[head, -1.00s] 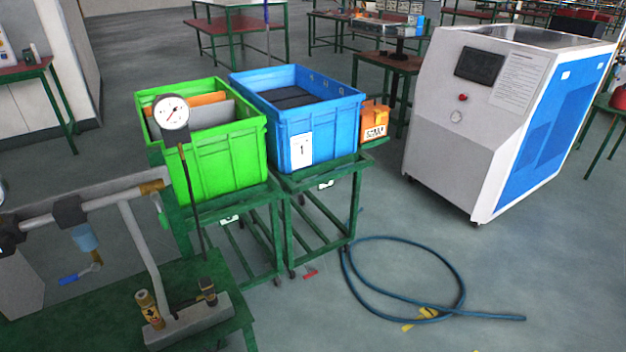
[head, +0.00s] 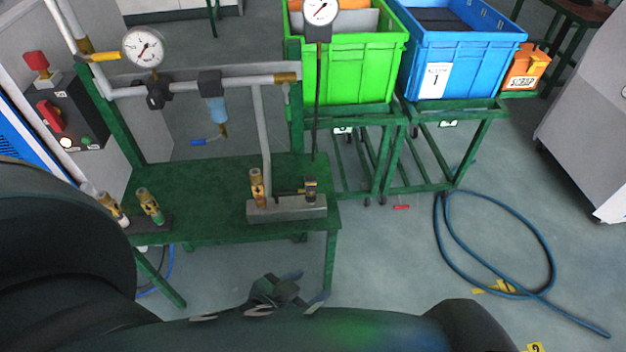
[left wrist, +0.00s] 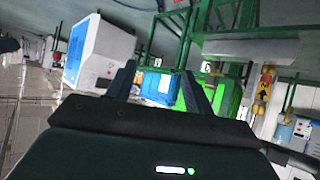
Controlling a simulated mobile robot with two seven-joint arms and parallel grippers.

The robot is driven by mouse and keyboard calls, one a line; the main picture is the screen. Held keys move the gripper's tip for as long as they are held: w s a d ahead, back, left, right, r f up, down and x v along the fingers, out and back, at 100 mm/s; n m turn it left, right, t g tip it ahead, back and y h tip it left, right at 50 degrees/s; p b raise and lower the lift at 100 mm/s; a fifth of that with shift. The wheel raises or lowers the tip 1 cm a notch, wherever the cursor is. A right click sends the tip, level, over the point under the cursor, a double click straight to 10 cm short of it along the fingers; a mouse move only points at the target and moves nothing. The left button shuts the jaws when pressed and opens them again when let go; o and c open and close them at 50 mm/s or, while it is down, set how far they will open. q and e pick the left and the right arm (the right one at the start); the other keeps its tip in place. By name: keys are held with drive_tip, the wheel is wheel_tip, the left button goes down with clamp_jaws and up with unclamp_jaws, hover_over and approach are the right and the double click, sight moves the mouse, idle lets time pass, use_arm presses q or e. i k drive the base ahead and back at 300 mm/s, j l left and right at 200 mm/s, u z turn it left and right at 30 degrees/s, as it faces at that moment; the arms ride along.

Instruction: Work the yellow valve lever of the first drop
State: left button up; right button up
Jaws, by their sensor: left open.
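A yellow valve lever (head: 104,56) sits on the grey pipe at the upper left of the head view, left of a round pressure gauge (head: 143,47). Whether it is open or closed, I cannot tell for sure. My left gripper (head: 304,287) is low in the middle of the head view, in front of the green bench and far from the lever. Its two fingers stand apart in the left wrist view (left wrist: 158,88), with nothing between them. The lever cannot be made out in the left wrist view. My right gripper is not seen.
The green bench (head: 210,185) carries brass fittings and a grey block (head: 287,208). A green crate (head: 350,75) and blue crate (head: 470,60) stand to the right. A blue hose (head: 545,245) lies on the floor.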

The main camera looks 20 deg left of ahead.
sight(78, 57)
drive_tip(key=u, duration=1.9)
